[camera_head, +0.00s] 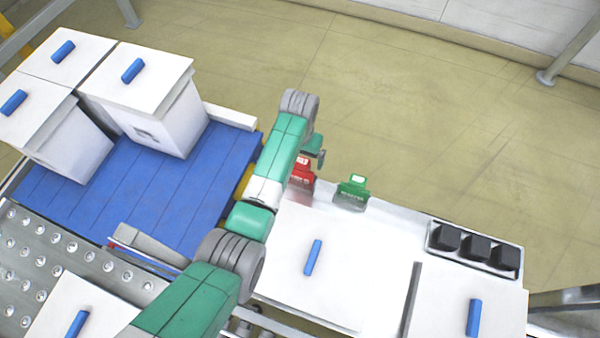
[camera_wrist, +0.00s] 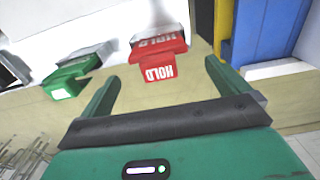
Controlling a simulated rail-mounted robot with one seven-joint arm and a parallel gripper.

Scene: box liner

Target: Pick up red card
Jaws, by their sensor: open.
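The red card (camera_head: 301,180) stands upright at the back edge of the white surface, partly hidden behind my arm in the head view. In the wrist view the red card (camera_wrist: 158,62), marked HOLD, shows ahead of the gap between my fingers. A green card (camera_head: 352,188) stands to its right in the head view, and it also shows at the left in the wrist view (camera_wrist: 68,85). My gripper (camera_wrist: 161,72) is open and empty, with one finger on each side of the gap. In the head view my gripper (camera_head: 316,156) is beside the red card, mostly hidden by the wrist.
White lidded boxes with blue handles (camera_head: 133,69) stand on a blue slatted surface (camera_head: 165,185) at the left. A white box lid (camera_head: 300,275) lies in front of the cards. A tray with black blocks (camera_head: 476,248) is at the right. Open floor lies behind.

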